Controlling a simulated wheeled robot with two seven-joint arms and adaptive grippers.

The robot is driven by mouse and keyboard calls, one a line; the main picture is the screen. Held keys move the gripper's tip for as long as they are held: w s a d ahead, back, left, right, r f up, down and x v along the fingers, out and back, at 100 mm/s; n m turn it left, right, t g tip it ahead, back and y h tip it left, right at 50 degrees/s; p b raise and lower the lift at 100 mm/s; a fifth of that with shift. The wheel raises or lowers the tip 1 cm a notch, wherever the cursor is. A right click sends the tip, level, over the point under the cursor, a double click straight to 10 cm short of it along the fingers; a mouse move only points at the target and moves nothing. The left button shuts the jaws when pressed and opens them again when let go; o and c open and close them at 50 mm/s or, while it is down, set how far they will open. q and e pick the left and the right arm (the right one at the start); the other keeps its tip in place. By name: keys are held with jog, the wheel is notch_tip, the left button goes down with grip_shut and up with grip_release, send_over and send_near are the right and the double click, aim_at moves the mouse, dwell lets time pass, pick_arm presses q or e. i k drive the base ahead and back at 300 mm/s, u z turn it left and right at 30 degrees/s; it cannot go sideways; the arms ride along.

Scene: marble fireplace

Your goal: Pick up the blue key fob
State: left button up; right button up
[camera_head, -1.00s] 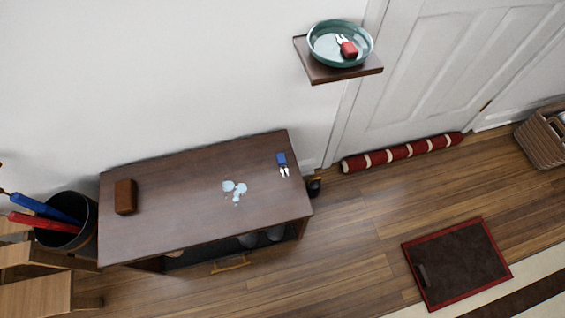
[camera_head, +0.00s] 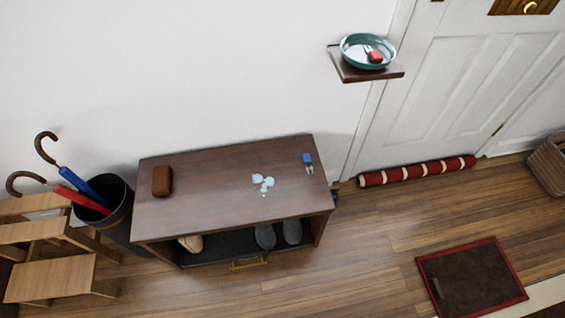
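The blue key fob (camera_head: 307,158) lies on the top of the dark wooden bench (camera_head: 215,203), near its right end, with small silver keys pointing toward the front edge. A red key fob (camera_head: 375,57) lies in a teal bowl (camera_head: 346,51) on a small wall shelf (camera_head: 349,75), up and to the right of the bench. Neither of my grippers shows in the head view, so I cannot see whether they are open or shut.
Shoes (camera_head: 265,236) stand below. An umbrella bin (camera_head: 118,209) and wooden steps (camera_head: 52,277) stand left. A red draft stopper (camera_head: 418,171) and mat (camera_head: 470,277) lie right; floor between is clear.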

aim_at(307, 160)
jog(key=u, duration=1.7)
jog(key=i, duration=1.4)
jog(key=z, duration=1.5)
